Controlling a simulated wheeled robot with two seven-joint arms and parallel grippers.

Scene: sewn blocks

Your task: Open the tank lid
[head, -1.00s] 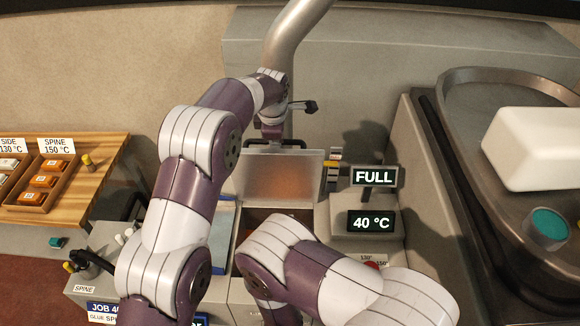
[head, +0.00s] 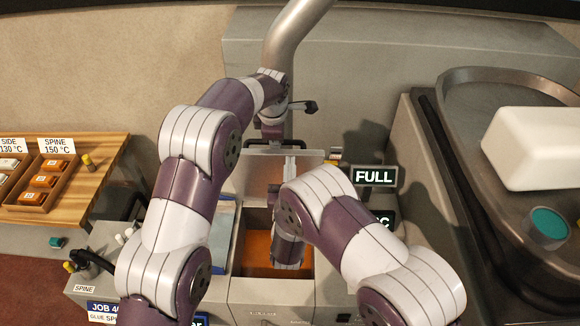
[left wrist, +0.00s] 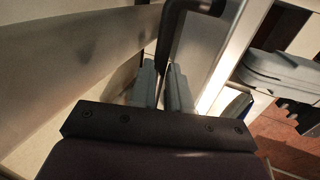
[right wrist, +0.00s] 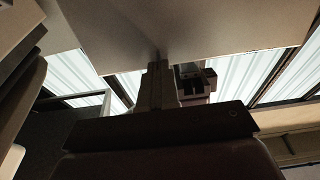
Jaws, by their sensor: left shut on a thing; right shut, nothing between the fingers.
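The tank lid (head: 256,172) stands raised at the back of the tank in the head view, its inner face toward the camera. The tank (head: 270,288) is uncovered and shows orange-brown contents (head: 262,247). My left gripper (head: 273,136) is shut on the lid's black bar handle (head: 301,146); the handle (left wrist: 178,35) runs between the fingers in the left wrist view. My right gripper (head: 290,165) is shut and empty, pointing up at the lid's inner face. In the right wrist view its fingertips (right wrist: 160,66) meet or nearly meet the pale lid panel (right wrist: 200,25); exact contact is unclear.
A FULL sign (head: 373,177) and a partly hidden temperature display (head: 383,220) stand right of the tank. A metal pipe (head: 288,40) rises behind the lid. A wooden tray rack (head: 90,185) is at left; a tub with a white block (head: 535,145) is at right.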

